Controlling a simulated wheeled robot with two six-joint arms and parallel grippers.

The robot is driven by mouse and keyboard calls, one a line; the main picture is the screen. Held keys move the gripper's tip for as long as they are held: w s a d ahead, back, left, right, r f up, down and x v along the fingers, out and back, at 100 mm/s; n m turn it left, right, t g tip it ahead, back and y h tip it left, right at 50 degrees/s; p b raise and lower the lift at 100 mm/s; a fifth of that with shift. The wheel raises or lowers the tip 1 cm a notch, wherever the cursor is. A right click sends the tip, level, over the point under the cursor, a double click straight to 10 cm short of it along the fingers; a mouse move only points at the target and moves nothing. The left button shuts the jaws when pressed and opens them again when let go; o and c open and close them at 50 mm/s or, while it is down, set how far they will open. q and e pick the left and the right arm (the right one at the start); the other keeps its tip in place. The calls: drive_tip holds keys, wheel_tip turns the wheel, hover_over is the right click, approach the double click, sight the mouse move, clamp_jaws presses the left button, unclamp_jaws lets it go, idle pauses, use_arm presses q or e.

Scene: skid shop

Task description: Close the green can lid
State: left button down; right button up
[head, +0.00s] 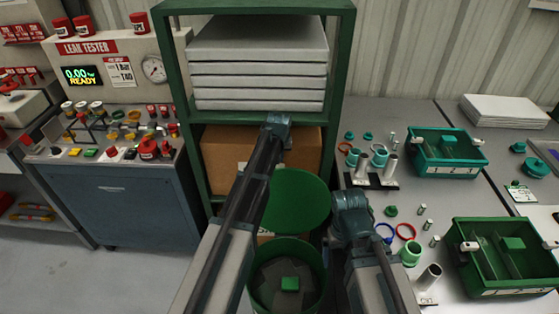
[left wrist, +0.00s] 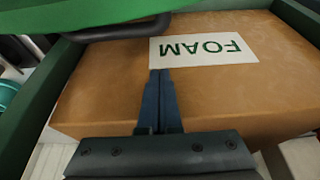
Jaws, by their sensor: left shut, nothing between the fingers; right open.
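The green can (head: 258,290) stands at the bottom middle of the head view, its mouth open, with a small green block (head: 290,284) visible inside. Its round green lid (head: 300,200) is raised at the far side of the can, between my two arms. My left arm reaches past the lid's left side. My left gripper (left wrist: 160,75) is shut and empty in front of a cardboard box; a green edge, probably the lid, crosses the top left of the left wrist view. My right gripper (head: 350,202) is open, just right of the lid; its fingertips are hard to make out.
A green shelf (head: 178,70) with stacked grey sheets (head: 258,50) stands behind. On it is a cardboard box (head: 225,155), marked FOAM in the left wrist view (left wrist: 85,100). A grey table at right holds green bins (head: 425,165) and small parts. A leak tester bench is at left.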

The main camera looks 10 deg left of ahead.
use_arm(q)
drive_tip(key=shift+s+d+p, duration=0.2)
drive_tip(key=shift+s+p, duration=0.05)
drive_tip(key=shift+s, duration=0.75)
drive_tip(key=shift+s+d+p, duration=0.2)
drive_tip(key=shift+s+p, duration=0.05)
drive_tip(key=shift+s, duration=0.7)
